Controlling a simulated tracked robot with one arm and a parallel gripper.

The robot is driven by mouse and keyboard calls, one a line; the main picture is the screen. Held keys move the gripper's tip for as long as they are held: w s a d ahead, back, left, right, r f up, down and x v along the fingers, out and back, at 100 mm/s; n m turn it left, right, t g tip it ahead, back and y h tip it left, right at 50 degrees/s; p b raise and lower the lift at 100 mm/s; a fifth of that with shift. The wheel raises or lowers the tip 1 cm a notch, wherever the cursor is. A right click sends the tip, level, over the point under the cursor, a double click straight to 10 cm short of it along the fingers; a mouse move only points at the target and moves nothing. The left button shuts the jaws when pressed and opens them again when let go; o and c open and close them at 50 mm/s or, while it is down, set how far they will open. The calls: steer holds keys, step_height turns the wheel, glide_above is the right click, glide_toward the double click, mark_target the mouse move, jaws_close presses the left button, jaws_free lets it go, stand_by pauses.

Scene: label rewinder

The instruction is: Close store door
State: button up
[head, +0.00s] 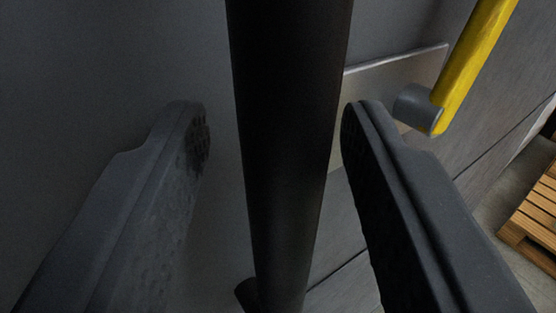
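A dark vertical bar handle (290,120) runs from the top to the bottom of the head view. It stands off a flat grey panel (120,60), which looks like the store door. My gripper (275,130) is open, with one finger on each side of the bar. Gaps show between the bar and both fingers; the right finger is closer to it. The bar's upper end is out of view, and a dark mount shows at its lower end. I cannot tell how far the door stands open.
A yellow bar handle (472,62) on a grey round mount is at the upper right, beside a pale metal plate (395,82). Grey panels with seams lie behind it. A wooden pallet (535,220) rests on the floor at the right edge.

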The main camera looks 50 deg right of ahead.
steer(key=b+v, duration=0.2)
steer(key=v, duration=1)
steer(key=shift+b, duration=0.4)
steer(key=w+r+n+t+y+b, duration=0.1)
steer(key=w+r+t+y+b, duration=0.3)
steer(key=r, duration=0.7)
steer(key=w+r+t+y, duration=0.2)
steer(key=w+r+y, duration=0.4)
steer(key=r, duration=0.6)
step_height(320, 180, up, 11)
steer(key=s+n+t+y+b, duration=0.1)
steer(key=s+n+t+y, duration=0.1)
steer(key=n+y, duration=0.15)
steer(key=s+d+r+n+g+y+b, duration=0.1)
steer(key=s+d+r+n+y+b, duration=0.3)
steer(key=s+r, duration=0.7)
steer(key=s+d+f+n+g+h+b, duration=0.1)
steer(key=s+d+f+g+h, duration=0.2)
steer(key=s+d, duration=1)
steer(key=s, duration=0.4)
steer(key=shift+s+d+f+h, duration=0.2)
steer(key=shift+s+d+h, duration=0.05)
steer(key=shift+d+h, duration=0.15)
